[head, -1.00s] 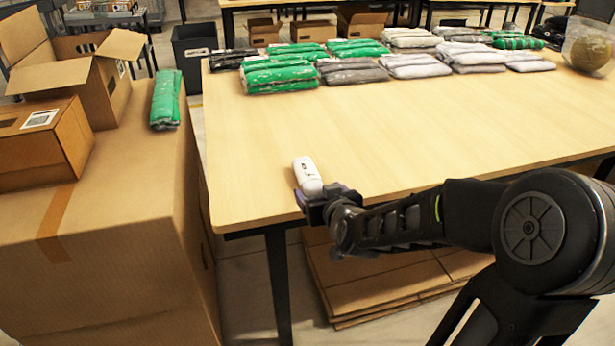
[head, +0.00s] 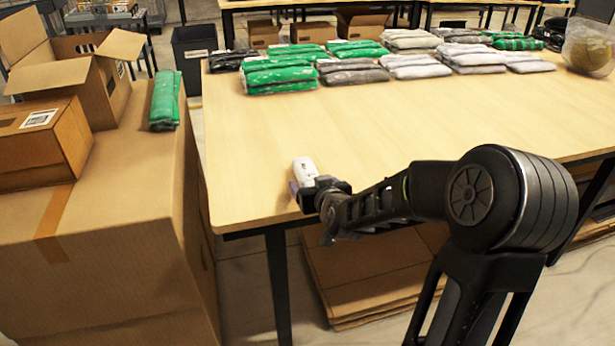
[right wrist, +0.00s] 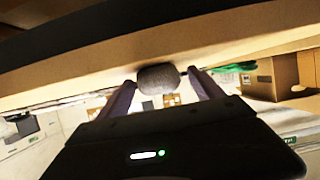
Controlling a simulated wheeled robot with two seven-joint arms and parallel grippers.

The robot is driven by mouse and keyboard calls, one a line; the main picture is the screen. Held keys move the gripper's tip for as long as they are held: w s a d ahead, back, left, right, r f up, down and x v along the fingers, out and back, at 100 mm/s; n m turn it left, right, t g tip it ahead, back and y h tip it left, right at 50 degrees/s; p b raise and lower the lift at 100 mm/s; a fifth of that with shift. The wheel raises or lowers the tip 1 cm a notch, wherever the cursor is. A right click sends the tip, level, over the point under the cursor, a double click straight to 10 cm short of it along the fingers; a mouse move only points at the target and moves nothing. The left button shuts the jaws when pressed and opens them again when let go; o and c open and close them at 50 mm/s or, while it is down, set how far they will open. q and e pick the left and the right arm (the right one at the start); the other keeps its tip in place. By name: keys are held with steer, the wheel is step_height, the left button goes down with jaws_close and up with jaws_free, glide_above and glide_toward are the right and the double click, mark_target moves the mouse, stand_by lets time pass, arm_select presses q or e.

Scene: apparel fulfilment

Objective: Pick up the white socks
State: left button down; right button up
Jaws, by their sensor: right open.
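A small white rounded item (head: 305,170) with a dark mark lies at the table's near left edge; I cannot tell for certain whether it is the white socks. My right gripper (head: 308,190) is at its near end, jaws open, and hides part of it. In the right wrist view, a rounded grey-looking end of an item (right wrist: 157,78) shows between the two purple-tinged fingers of the right gripper (right wrist: 165,84). Contact cannot be told. Pale wrapped packs (head: 418,68) lie far back on the table. My left gripper is not in view.
Green packs (head: 280,78) and dark grey packs (head: 350,72) also lie at the table's back. A clear bag (head: 590,48) stands back right. Large cartons (head: 110,210) stand left, with a green pack (head: 165,100) on top. The table's middle (head: 430,125) is clear.

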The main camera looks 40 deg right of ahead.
steer(key=shift+c, duration=0.6)
steer(key=c, duration=1.5)
step_height(320, 180, up, 10)
steer(key=p, duration=0.3)
steer(key=shift+p, duration=0.35)
steer(key=shift+d+r, duration=0.1)
steer(key=shift+r, duration=0.2)
steer(key=a+n+y+p, duration=0.1)
steer(key=a+p, duration=0.2)
steer(key=a, duration=0.4)
steer(key=a+n+y+p, duration=0.1)
steer(key=a+y+p, duration=0.1)
steer(key=a, duration=0.6)
steer(key=a+r+n+y+p, duration=0.1)
steer(key=a+p, duration=0.4)
steer(key=a, duration=0.3)
steer(key=shift+w+a+n+t, duration=0.1)
steer(key=shift+a+n+t, duration=0.1)
steer(key=shift+n+t, duration=0.2)
